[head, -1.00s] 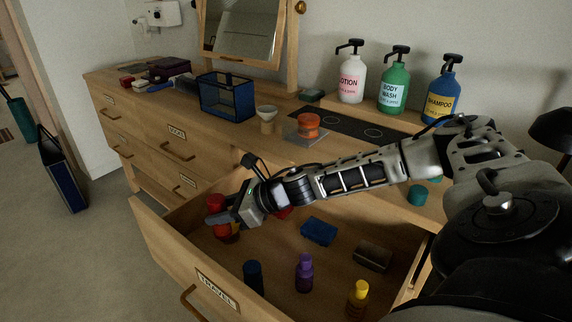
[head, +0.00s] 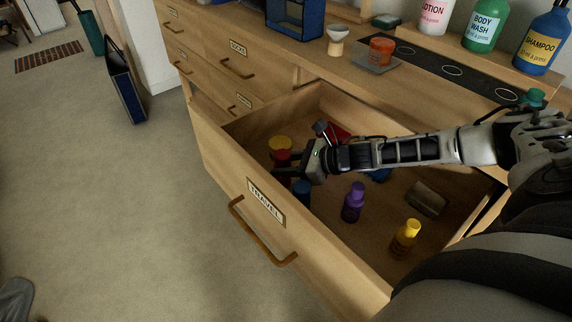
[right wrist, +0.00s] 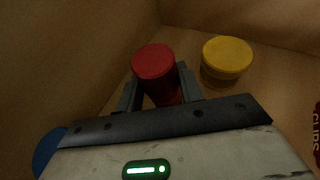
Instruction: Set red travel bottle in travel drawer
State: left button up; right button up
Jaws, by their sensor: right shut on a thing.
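The red travel bottle (head: 282,155) is inside the open travel drawer (head: 262,232), near its left end. It also shows in the right wrist view (right wrist: 154,63), upright between the two fingers. My right gripper (head: 284,168) is low in the drawer and shut on the red bottle. In the head view the fingers and drawer front hide the bottle's lower part, so I cannot tell if it touches the drawer floor. My left gripper is not in view.
A yellow-lidded jar (right wrist: 227,56) stands close beside the red bottle.

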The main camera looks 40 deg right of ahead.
jog(key=o, duration=1.1)
jog(key=shift+s, duration=0.1)
jog(key=shift+v, duration=5.95)
jog(key=shift+r, duration=0.15)
